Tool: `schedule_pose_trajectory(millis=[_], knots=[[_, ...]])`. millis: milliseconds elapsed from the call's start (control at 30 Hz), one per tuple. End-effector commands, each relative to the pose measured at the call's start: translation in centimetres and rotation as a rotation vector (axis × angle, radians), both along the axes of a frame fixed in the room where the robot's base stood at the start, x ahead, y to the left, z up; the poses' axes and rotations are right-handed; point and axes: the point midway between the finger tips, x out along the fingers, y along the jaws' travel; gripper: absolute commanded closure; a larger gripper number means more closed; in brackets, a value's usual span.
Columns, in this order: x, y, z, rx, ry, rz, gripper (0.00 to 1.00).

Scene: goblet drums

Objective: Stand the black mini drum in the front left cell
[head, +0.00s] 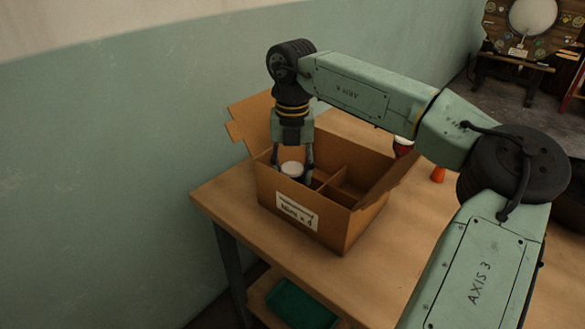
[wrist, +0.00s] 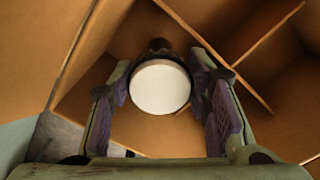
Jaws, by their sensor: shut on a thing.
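The cardboard box (head: 345,232) stands open on the table, its labelled side toward the head camera and dividers (head: 338,178) splitting the inside into cells. My gripper (head: 294,176) reaches down into its left end, behind the labelled wall. It is shut on the black mini drum (head: 292,168), whose white head faces up. The wrist view shows the round white head (wrist: 160,88) between the purple finger pads, with a bit of dark body (wrist: 160,46) beyond it. The drum's lower part is hidden, so I cannot tell whether it touches the box floor.
Box flaps stand open at the back left (head: 250,123) and right (head: 385,178). A red and white object (head: 403,147) and an orange object (head: 438,174) are on the table (head: 222,200) right of the box. A green bin (head: 300,305) sits on the lower shelf.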

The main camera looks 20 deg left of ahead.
Motion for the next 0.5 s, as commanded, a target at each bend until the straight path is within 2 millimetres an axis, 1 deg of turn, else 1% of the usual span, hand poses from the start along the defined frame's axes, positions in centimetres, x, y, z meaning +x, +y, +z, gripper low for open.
schedule_pose_trajectory(millis=[67, 100, 400, 500], knots=[[0.00, -0.01, -0.29, 0.000, 0.000, 0.000, 0.84], [0.00, -0.01, -0.33, 0.000, 0.000, 0.000, 0.55], [0.00, -0.01, -0.21, 0.000, 0.000, 0.000, 0.36], [0.00, -0.01, -0.21, 0.000, 0.000, 0.000, 0.36]])
